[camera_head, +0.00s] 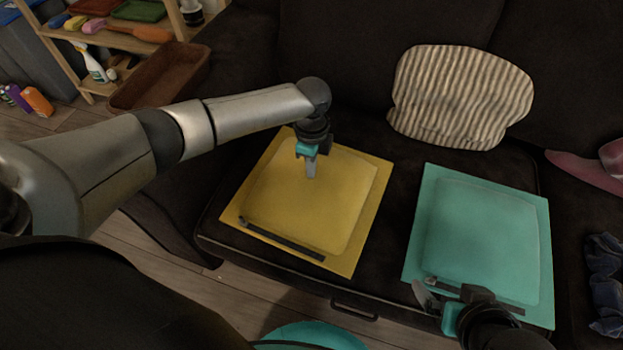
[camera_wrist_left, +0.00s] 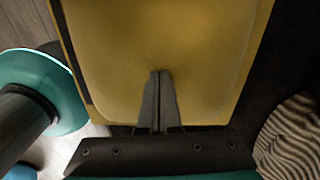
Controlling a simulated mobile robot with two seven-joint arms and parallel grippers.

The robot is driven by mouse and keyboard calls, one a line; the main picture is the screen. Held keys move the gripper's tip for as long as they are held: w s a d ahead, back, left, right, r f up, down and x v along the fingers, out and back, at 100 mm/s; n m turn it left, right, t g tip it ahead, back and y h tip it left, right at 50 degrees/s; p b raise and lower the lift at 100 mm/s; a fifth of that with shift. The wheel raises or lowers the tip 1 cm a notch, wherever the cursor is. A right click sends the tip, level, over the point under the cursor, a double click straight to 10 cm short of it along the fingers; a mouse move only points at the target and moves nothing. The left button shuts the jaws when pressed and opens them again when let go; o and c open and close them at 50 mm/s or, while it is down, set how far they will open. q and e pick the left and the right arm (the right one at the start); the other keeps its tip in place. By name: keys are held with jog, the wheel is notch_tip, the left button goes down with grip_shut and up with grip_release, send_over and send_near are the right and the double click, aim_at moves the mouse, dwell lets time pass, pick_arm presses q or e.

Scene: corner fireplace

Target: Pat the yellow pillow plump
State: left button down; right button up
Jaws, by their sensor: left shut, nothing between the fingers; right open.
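The yellow pillow (camera_head: 270,205) lies flat on the dark sofa seat, a square with a raised middle and a flat border. A dark strip runs along its near edge. It fills much of the left wrist view (camera_wrist_left: 160,40). My left gripper (camera_head: 311,176) points down over the pillow's upper middle, with its fingers shut and empty; its fingertips also show in the left wrist view (camera_wrist_left: 160,75). I cannot tell whether the tips touch the cloth. My right gripper (camera_head: 428,297) is open at the near edge of a teal pillow (camera_head: 480,235), right of the yellow one.
A striped pillow (camera_head: 460,95) leans on the sofa back. A pink cloth (camera_head: 590,172) and a dark blue cloth (camera_head: 605,285) lie at the right. A brown tray (camera_head: 160,80) and a wooden shelf (camera_head: 125,38) with bottles stand at the upper left.

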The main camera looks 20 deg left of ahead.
aim_at(325, 185)
pick_arm(q)
jog(key=shift+f+b, duration=0.35)
jog(key=shift+f, duration=0.4)
jog(key=shift+r, duration=0.1)
jog(key=d+r+p, duration=0.2)
jog(key=shift+d+p, duration=0.15)
jog(key=shift+p, duration=0.2)
jog(key=shift+s+d+r+p, duration=0.1)
jog(key=shift+d+r+p, duration=0.25)
jog(key=shift+d+p, duration=0.25)
jog(key=shift+f, duration=0.2)
jog(key=shift+f+b, duration=1.1)
jog(key=shift+f, duration=0.2)
jog(key=shift+r, duration=0.1)
